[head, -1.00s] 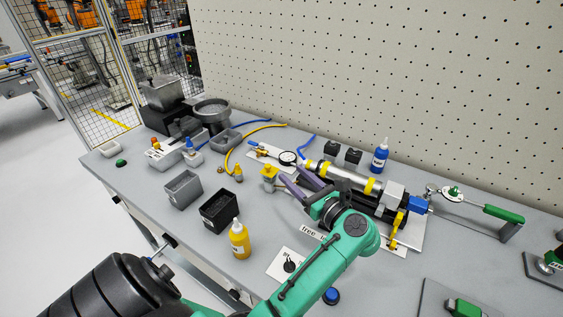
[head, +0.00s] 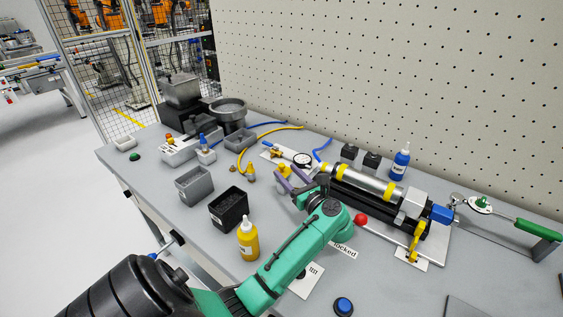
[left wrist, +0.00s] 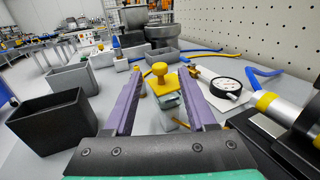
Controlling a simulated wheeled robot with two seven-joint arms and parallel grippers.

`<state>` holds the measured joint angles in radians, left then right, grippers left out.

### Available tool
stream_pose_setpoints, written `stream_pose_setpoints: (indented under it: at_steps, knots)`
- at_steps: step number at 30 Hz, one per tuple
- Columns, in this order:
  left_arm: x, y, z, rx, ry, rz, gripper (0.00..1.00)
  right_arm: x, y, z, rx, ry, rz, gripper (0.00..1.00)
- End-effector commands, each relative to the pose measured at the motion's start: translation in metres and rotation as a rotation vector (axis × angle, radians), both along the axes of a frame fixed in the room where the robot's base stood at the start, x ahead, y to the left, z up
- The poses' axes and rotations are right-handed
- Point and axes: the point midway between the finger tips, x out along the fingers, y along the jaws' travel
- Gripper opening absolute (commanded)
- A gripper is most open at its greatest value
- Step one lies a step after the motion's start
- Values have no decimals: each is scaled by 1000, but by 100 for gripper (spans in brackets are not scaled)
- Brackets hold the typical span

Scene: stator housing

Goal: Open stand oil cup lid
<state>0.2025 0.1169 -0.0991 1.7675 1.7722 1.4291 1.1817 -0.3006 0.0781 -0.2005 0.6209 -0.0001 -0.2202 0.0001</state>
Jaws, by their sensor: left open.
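The oil cup on its stand has a yellow lid (left wrist: 163,80) with a round knob on top, seen in the left wrist view between my fingers. The lid lies on a grey-green block-like body and looks closed. In the head view the yellow lid (head: 284,169) is partly hidden behind my left gripper (head: 291,180). My left gripper is open, with its purple fingers (left wrist: 158,100) to either side of the lid and apparently apart from it. My right gripper is in no view.
A black bin (head: 229,208), a grey bin (head: 194,185) and a yellow bottle (head: 248,240) stand left of my arm. A gauge (head: 302,160) and a silver cylinder assembly (head: 365,182) lie to the right. A pegboard wall (head: 400,70) closes off the back.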

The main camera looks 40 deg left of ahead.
Motion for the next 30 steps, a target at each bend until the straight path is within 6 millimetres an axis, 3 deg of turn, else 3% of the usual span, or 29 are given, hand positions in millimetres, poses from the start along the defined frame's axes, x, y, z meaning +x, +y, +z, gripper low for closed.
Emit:
stream_pose_setpoints:
  at_steps: [3, 6, 14, 15, 19, 30]
  knots:
    - [7, 24, 3, 3, 1, 1, 56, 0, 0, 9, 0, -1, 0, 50]
    - [10, 35, 1, 1, 0, 1, 56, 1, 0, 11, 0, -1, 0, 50]
    - [11, 39, -1, -2, 0, 0, 56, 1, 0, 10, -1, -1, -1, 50]
    - [11, 39, -1, -2, 0, 0, 53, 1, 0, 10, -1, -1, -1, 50]
    - [11, 38, -1, -1, 0, 0, 3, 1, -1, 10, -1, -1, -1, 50]
    - [12, 38, 1, -4, 24, 0, 0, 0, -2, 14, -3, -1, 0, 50]
